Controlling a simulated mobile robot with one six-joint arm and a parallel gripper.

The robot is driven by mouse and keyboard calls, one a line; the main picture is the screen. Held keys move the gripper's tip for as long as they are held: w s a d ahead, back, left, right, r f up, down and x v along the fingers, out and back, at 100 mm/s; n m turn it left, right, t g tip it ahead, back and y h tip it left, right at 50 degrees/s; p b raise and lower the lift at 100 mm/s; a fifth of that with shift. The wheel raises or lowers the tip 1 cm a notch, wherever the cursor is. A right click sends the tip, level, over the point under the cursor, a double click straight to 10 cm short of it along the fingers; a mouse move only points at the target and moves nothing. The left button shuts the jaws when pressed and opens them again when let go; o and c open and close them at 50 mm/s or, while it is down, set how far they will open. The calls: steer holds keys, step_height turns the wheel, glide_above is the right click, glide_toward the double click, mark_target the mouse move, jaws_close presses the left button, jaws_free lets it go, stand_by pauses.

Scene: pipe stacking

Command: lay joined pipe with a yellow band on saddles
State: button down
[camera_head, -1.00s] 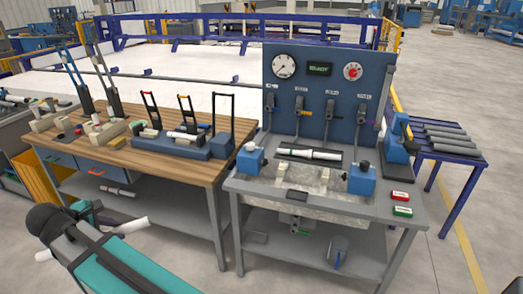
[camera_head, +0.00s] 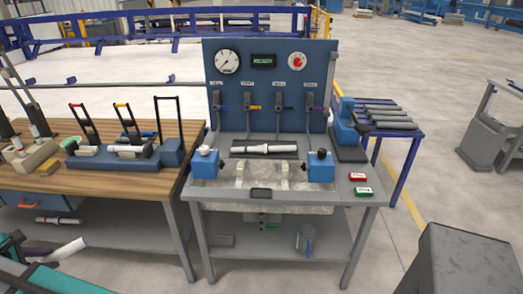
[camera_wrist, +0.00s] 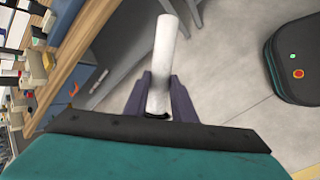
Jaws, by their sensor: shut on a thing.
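My gripper (camera_wrist: 160,98) is shut on a white pipe (camera_wrist: 166,55), which sticks out between the two dark fingers in the wrist view. In the head view the held pipe (camera_head: 62,251) shows at the lower left, in front of the wooden bench. Two pale saddles, one at left (camera_head: 239,174) and one at right (camera_head: 283,175), stand apart in the trough of the grey test bench. Another white pipe with grey parts (camera_head: 265,149) lies on a dark pad behind them.
Blue blocks (camera_head: 206,163) and (camera_head: 321,167) flank the saddles. A blue gauge panel (camera_head: 270,90) with levers rises behind. The wooden bench (camera_head: 100,180) holds fixtures. A grey block (camera_head: 470,262) stands at the lower right.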

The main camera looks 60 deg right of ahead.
steer(key=shift+d, duration=0.15)
steer(key=s+d+m+g+h+p, duration=0.1)
steer(key=s+d+m+p, duration=0.1)
steer(key=d, duration=2)
steer(key=s+d+m+p, duration=0.1)
steer(key=d+m+p, duration=0.2)
steer(key=d, duration=1.9)
steer(key=s+d+f+m+g+h+p, duration=0.2)
steer(key=s+d+m+p, duration=0.1)
steer(key=s+d, duration=3)
steer(key=shift+d+m+g, duration=0.4)
steer(key=shift+d+m, duration=0.3)
steer(key=shift+d, duration=0.55)
steer(key=shift+s+f, duration=0.1)
steer(key=shift+f, duration=0.05)
